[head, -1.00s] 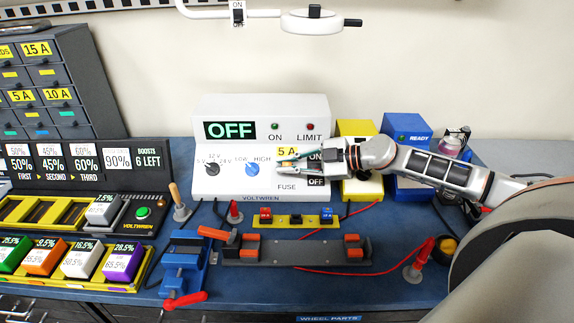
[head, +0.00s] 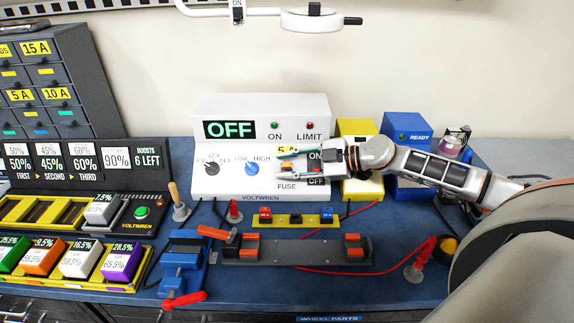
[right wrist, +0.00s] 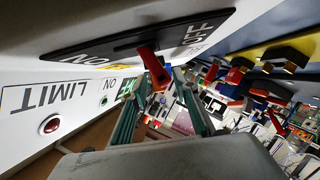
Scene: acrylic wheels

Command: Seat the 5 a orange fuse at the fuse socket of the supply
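The white supply (head: 225,185) stands at the back middle of the bench with its display reading OFF. The orange fuse (head: 287,166) shows at the supply's fuse socket, below the yellow 5 A label (head: 284,150) and above the word FUSE. My right gripper (head: 283,167) reaches in from the right. Its fingers are spread above and below the fuse, apart from it. In the right wrist view, the teal fingers (right wrist: 160,90) are also open, beside a red switch lever (right wrist: 153,68). How deep the fuse sits cannot be told. My left gripper is out of view.
A yellow box (head: 357,128) and a blue READY box (head: 408,125) stand close to the supply's right. In front are a fuse holder strip (head: 297,221), a grey fixture (head: 305,252) and a blue vise (head: 183,268). Red cables cross the bench.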

